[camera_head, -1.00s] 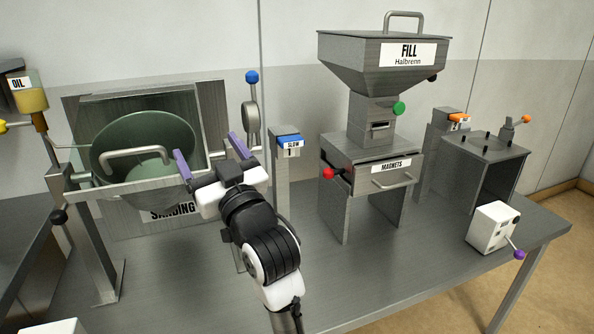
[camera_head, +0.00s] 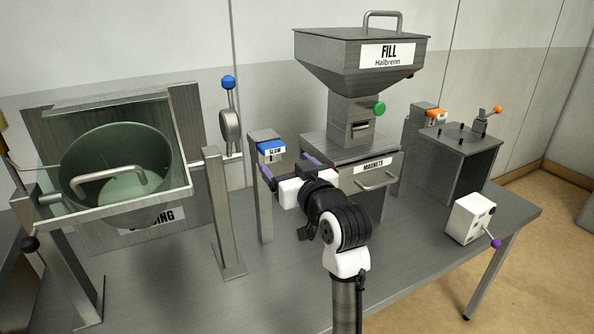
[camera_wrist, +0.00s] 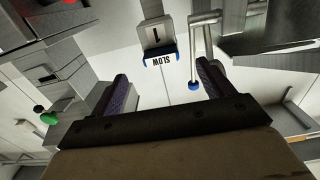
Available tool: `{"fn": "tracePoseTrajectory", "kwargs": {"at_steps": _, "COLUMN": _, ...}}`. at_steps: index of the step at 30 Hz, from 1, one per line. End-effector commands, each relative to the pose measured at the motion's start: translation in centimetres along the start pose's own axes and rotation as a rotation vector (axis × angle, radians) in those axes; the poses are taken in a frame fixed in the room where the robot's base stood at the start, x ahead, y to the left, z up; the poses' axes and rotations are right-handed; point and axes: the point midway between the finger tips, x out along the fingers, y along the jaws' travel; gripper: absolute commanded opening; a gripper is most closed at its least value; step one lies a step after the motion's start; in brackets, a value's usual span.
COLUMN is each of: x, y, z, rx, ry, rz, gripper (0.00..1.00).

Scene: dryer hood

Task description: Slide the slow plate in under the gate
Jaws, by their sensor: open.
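The slow plate (camera_head: 271,149) is a small plate with a blue edge and a white SLOW label. It sits at the top of a narrow grey post. My gripper (camera_head: 284,163) is open in front of the post, with one purple finger to each side. In the wrist view the slow plate (camera_wrist: 160,52) appears upside down, ahead of and between the spread fingers (camera_wrist: 163,85), with no visible contact. The neck under the FILL hopper has a green knob and a small dark slot (camera_head: 360,127). I cannot tell whether this slot is the gate.
A blue-knobbed lever (camera_head: 228,83) stands left of the post; its knob shows near one finger in the wrist view (camera_wrist: 193,86). The green drum (camera_head: 118,165) is further left. The MAGNETS drawer unit (camera_head: 375,167) is close on the right. The front tabletop is clear.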

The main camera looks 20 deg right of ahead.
Motion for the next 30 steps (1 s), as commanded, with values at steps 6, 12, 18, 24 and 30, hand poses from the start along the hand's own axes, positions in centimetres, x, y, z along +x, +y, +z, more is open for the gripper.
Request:
{"fn": "tracePoseTrajectory", "kwargs": {"at_steps": 6, "x": 4.3, "y": -0.1, "z": -0.3, "rx": 0.001, "ry": -0.001, "rz": -0.002, "gripper": 0.8}}
{"fn": "tracePoseTrajectory", "kwargs": {"at_steps": 12, "x": 7.0, "y": 0.0, "z": -0.2, "rx": 0.001, "ry": 0.0, "rz": -0.001, "gripper": 0.8}}
{"fn": "tracePoseTrajectory", "kwargs": {"at_steps": 18, "x": 8.0, "y": 0.0, "z": -0.1, "rx": 0.0, "ry": 0.001, "rz": 0.0, "gripper": 0.8}}
{"fn": "tracePoseTrajectory", "kwargs": {"at_steps": 24, "x": 8.0, "y": 0.0, "z": -0.1, "rx": 0.0, "ry": 0.002, "rz": 0.0, "gripper": 0.8}}
{"fn": "tracePoseTrajectory", "kwargs": {"at_steps": 30, "x": 8.0, "y": 0.0, "z": -0.1, "rx": 0.0, "ry": 0.002, "rz": 0.0, "gripper": 0.6}}
